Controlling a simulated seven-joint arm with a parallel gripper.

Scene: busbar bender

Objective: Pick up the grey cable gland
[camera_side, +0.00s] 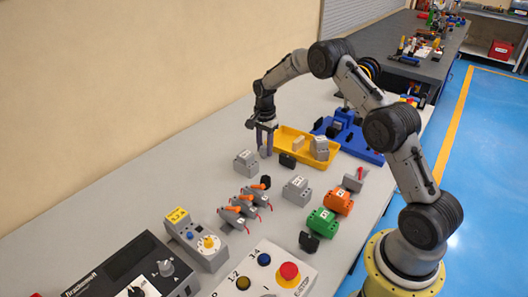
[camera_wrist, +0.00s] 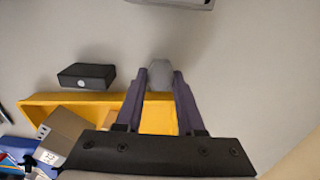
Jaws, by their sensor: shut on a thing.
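The grey cable gland (camera_wrist: 160,72) is a small rounded grey piece between the tips of my gripper (camera_wrist: 160,84) in the wrist view. My gripper is shut on it, with one purple-grey finger on each side. In the side view my gripper (camera_side: 265,148) points down just left of the yellow tray's near end. The gland is small there and mostly hidden by the fingers. I cannot tell whether it touches the table.
The yellow tray (camera_side: 296,136) holds a grey block (camera_side: 320,148) and a beige piece (camera_side: 298,144). A black block (camera_side: 287,160) and a grey block (camera_side: 246,163) stand close by. A blue fixture (camera_side: 352,140) is behind. Several grey levers and coloured blocks fill the nearer table.

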